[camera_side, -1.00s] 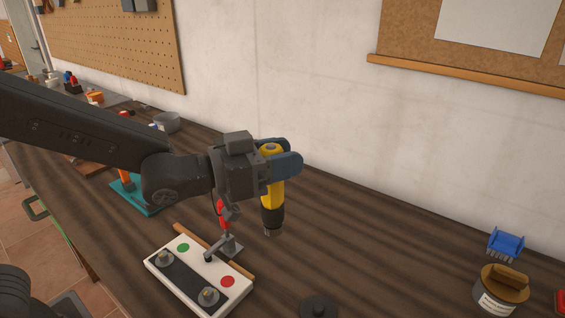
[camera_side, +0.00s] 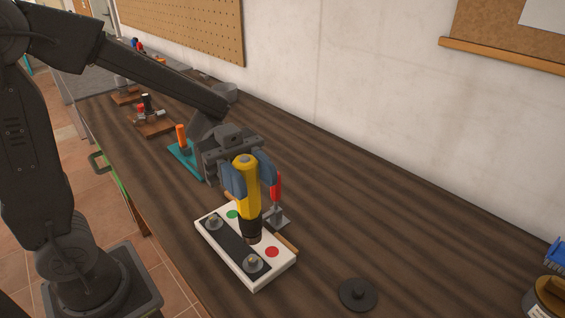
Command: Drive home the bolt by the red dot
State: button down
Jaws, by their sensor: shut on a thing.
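My gripper (camera_side: 250,178) is shut on a yellow and black screwdriver tool (camera_side: 246,190), held upright with its black nose pointing down. The nose is over the white block (camera_side: 234,267) with a dark strip, between its two bolts in the picture. The red dot (camera_side: 272,252) is on the block's right part, and the bolt by it (camera_side: 253,263) stands at the near right end of the strip. The green dot (camera_side: 232,214) is at the far left, with another bolt (camera_side: 213,222) by it. Whether the tool's tip touches anything cannot be told.
A red-handled clamp (camera_side: 277,188) stands at the block's far edge, close behind the tool. A black round lid (camera_side: 357,293) lies to the right. A teal stand with an orange handle (camera_side: 182,140) is behind. The bench (camera_side: 370,220) at right is largely clear.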

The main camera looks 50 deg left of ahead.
aim_at(254, 216)
jog(key=shift+s+a, duration=0.2)
jog(key=shift+f, duration=0.1)
jog(key=shift+f, duration=3.7)
dwell(0.9)
jog(key=shift+r, duration=0.15)
